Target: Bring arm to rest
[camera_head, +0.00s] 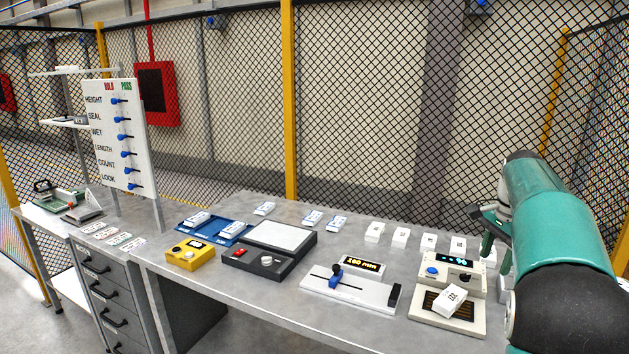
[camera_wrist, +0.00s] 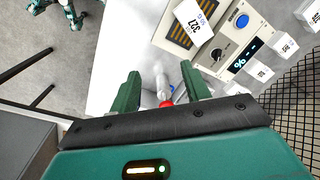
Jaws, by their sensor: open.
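My teal arm (camera_head: 560,225) comes in at the right of the head view, over the right end of the bench. My gripper (camera_wrist: 160,72) is open in the wrist view, its two dark green fingers apart. A pale object with a red end (camera_wrist: 165,103) shows between the fingers; I cannot tell what it is or how far below it lies. In the head view the gripper is partly hidden by my arm, beside the measuring device with a lit display (camera_head: 450,274). A white label block (camera_head: 451,299) lies tilted on that device's slatted plate, apart from the fingers.
The grey bench (camera_head: 250,306) carries a slide gauge (camera_head: 345,289), a dark scale (camera_head: 268,250), a yellow box (camera_head: 194,254) and several white blocks (camera_head: 374,232). A switch board (camera_head: 122,140) stands left. Mesh fencing (camera_head: 360,110) runs behind the bench.

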